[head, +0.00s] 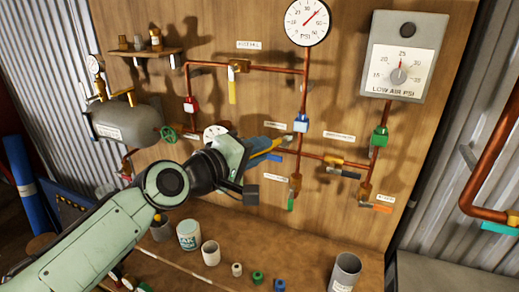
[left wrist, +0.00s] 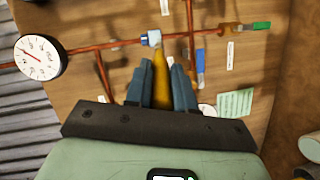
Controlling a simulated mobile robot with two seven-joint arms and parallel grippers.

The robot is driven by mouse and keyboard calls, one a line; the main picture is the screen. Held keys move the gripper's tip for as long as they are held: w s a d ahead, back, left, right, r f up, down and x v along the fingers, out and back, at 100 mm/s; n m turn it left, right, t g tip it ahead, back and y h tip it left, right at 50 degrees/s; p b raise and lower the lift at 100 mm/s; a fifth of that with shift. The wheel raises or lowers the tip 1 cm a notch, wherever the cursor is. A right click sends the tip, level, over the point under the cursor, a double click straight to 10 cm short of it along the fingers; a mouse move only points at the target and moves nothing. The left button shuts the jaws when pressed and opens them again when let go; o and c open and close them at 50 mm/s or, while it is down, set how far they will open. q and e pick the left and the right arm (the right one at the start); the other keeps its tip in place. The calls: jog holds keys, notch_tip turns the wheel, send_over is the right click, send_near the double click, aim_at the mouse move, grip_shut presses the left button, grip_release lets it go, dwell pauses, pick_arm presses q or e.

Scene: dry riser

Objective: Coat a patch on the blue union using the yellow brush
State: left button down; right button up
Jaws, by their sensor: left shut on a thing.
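The blue union (head: 301,123) sits on the vertical copper pipe below the round PSI gauge. It also shows in the left wrist view (left wrist: 151,39), with a pale end. My left gripper (head: 262,147) is shut on the yellow brush (left wrist: 160,80), which sticks out between the dark blue fingers. In the head view the brush (head: 268,146) points right and slightly up, its tip short of the union. In the left wrist view the tip overlaps the union's lower edge; I cannot tell whether they touch. No coated patch is visible on the union. My right gripper is not in view.
The PSI gauge (head: 306,22) and the low air box (head: 403,55) hang on the wooden board. A blue-handled valve (left wrist: 200,65) is close beside the fingers. Several cups and loose fittings, including a white cup (head: 210,253), stand on the bench below.

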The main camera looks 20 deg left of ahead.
pick_arm(q)
jog(key=shift+s+b, duration=0.3)
jog(key=shift+s, duration=1.15)
